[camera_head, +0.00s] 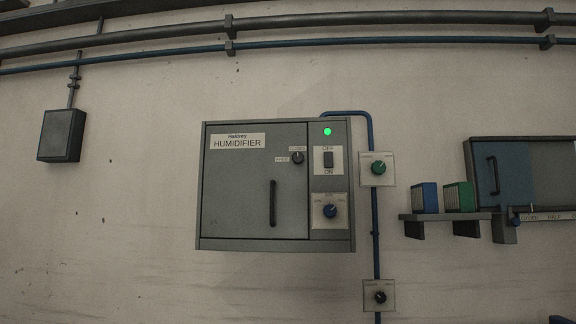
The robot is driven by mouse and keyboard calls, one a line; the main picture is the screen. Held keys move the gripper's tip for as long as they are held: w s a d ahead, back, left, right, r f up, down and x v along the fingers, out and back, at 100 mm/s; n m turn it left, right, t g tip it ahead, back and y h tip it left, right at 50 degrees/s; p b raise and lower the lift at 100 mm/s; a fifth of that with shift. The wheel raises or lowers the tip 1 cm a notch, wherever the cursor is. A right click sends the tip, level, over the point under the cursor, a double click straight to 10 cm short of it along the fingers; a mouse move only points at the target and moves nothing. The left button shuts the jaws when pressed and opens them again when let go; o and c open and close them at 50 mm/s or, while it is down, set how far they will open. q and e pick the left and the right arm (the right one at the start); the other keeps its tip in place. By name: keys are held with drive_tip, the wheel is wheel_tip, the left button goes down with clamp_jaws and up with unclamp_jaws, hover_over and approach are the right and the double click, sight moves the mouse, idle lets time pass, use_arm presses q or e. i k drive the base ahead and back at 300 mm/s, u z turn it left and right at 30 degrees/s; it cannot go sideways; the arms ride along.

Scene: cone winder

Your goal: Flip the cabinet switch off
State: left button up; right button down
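A grey wall cabinet (255,190) labelled "Humidifier" hangs in the middle of the head view, with its door shut. A dark rocker switch (328,159) sits on a pale plate on the cabinet's right panel, with "OFF" above it and "ON" below it. Which way the rocker is pressed is too small to tell. A green lamp (327,131) above the switch is lit. Neither of my grippers is in view.
A blue knob (330,211) is below the switch. The door has a dark vertical handle (273,203) and a small knob (298,157). A green knob (378,168) and a black knob (380,297) are right of the cabinet. A shelf (450,216) holds blue and green boxes.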

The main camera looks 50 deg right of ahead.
sight(328, 156)
drive_tip(key=z, duration=0.55)
drive_tip(key=i, duration=1.1)
drive_tip(key=z, duration=0.85)
